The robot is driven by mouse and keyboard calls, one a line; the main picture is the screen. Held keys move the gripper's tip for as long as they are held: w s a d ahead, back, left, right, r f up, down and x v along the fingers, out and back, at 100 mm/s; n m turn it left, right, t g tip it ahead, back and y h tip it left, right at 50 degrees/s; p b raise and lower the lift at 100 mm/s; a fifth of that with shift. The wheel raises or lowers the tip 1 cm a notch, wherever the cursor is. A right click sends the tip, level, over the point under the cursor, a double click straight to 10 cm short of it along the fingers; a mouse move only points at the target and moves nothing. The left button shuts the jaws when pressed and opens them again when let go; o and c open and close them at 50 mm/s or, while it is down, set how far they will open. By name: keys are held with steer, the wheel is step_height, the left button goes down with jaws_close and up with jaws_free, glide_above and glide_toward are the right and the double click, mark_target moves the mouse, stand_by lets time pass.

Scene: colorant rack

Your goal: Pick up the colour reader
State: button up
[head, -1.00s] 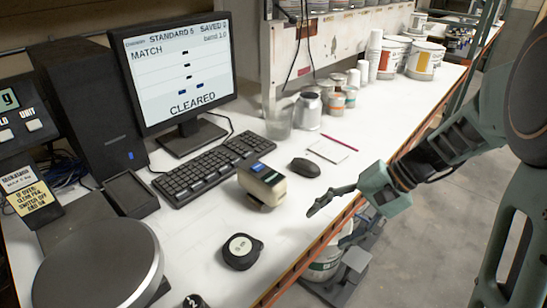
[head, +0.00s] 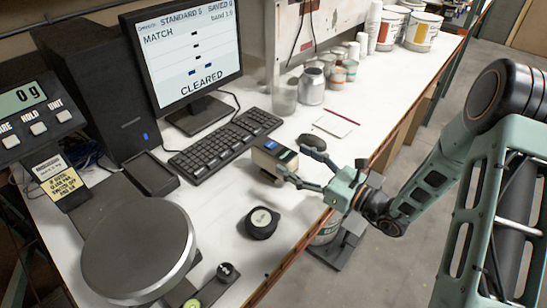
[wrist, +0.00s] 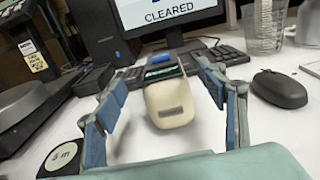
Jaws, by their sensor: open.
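The colour reader (head: 272,160) is a small beige device with a dark top and a blue patch. It stands on the white bench in front of the keyboard. My gripper (head: 290,163) is open and comes in from the right, with its fingertips close to the reader's near right end. In the wrist view the reader (wrist: 170,103) shows in the middle, between the two blue-padded fingers of my gripper (wrist: 160,82). Gaps show on both sides of it there.
The mouse (head: 311,142) lies just behind the reader, close to the upper finger. The keyboard (head: 225,142) is behind left. A round black puck (head: 262,222) lies in front, and a scale with a round pan (head: 138,248) stands at the left. A notepad (head: 337,124) lies behind the mouse.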

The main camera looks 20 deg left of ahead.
mark_target(274, 146)
steer(key=p+x, duration=0.1)
steer(key=x, duration=0.6)
steer(key=shift+w+a+f+p, duration=0.1)
steer(key=shift+w+a+p, duration=0.15)
steer(key=shift+a+p, duration=0.1)
steer(key=shift+c, duration=0.2)
jaws_close()
